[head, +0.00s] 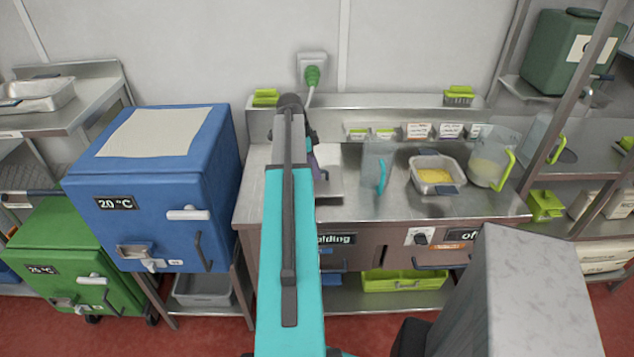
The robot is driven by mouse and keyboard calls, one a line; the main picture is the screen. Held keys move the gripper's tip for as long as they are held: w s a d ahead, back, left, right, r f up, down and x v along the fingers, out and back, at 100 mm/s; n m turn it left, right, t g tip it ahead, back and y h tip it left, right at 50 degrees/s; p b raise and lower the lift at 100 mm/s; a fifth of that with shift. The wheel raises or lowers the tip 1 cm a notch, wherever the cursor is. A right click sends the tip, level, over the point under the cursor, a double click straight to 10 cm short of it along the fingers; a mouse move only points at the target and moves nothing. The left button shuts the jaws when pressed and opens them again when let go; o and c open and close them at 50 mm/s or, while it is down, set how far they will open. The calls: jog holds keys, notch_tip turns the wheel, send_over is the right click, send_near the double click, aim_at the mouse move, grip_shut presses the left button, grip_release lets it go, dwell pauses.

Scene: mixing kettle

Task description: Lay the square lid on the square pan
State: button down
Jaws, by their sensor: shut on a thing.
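My arm reaches away over the counter, and its links cover the view of its end. A dark and purple part of my wrist (314,158) shows beside the arm, but the fingertips and whatever is between them are hidden. A flat pale and steel square piece (331,183) shows just right of the arm over the counter. I cannot tell whether it is the square lid or part of the counter. A square pan (437,189) with yellow contents stands on the counter to the right, uncovered. Another shallow steel pan (45,92) sits on the far left counter.
A clear jug with a turquoise handle (378,165) stands left of the yellow-filled pan, and a jug with a green handle (488,170) right of it. A blue cabinet (150,190) is left of the counter. Bare steel counter (410,207) lies in front of the jugs.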

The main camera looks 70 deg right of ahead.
jog(key=shift+r+p, duration=0.75)
jog(key=shift+r, duration=1)
